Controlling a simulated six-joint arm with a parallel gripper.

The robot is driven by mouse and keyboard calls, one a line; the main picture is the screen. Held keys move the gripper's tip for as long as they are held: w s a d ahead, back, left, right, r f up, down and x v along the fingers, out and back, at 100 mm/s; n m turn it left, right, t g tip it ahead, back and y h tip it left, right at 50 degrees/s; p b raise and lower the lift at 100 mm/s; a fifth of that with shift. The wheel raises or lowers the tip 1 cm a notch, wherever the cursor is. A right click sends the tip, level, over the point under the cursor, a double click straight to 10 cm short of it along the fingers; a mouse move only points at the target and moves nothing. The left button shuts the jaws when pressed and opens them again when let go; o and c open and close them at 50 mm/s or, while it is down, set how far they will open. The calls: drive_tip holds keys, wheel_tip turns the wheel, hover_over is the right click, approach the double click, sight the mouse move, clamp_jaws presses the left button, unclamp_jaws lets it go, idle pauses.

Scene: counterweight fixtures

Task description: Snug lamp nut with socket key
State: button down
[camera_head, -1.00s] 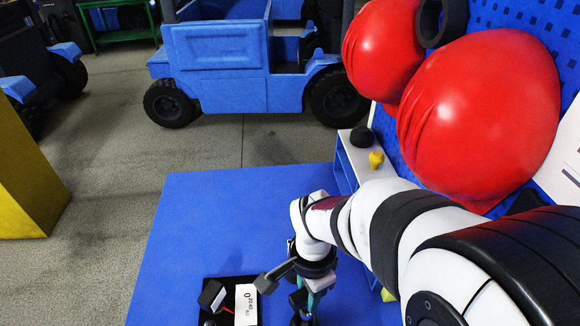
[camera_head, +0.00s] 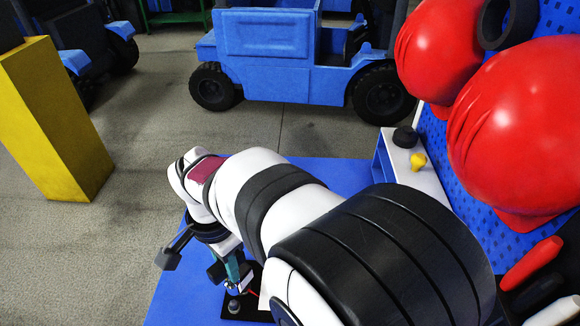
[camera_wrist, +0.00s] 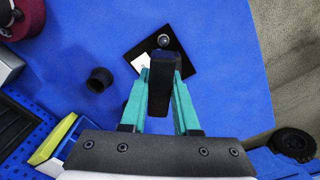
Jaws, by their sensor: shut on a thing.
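My gripper (camera_head: 236,267) has teal fingers and hangs over the blue mat. In the wrist view, the fingers (camera_wrist: 163,72) are shut on a dark, long piece, which I take as the socket key (camera_wrist: 161,95). Its far end points to a small round grey knob (camera_wrist: 163,40), perhaps the lamp nut, on a black plate (camera_wrist: 188,52). Whether the key touches the knob I cannot tell. The knob also shows in the head view (camera_head: 234,305), just below the fingers. The plate carries a white label (camera_wrist: 140,63), and my arm hides much of it in the head view.
A short black cylinder (camera_wrist: 99,80) stands on the blue mat (camera_wrist: 220,100). A yellow piece (camera_wrist: 52,138) lies near the wall side. A shelf (camera_head: 415,170) and red helmets (camera_head: 525,125) are at the right, a yellow post (camera_head: 55,120) at the left.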

sight(226, 285)
drive_tip(key=shift+s+a, duration=0.2)
drive_tip(key=shift+a, duration=0.4)
drive_tip(key=shift+f, duration=2.5)
drive_tip(key=shift+f, duration=1.55)
drive_tip(key=m, duration=0.5)
drive_tip(key=shift+m, duration=0.9)
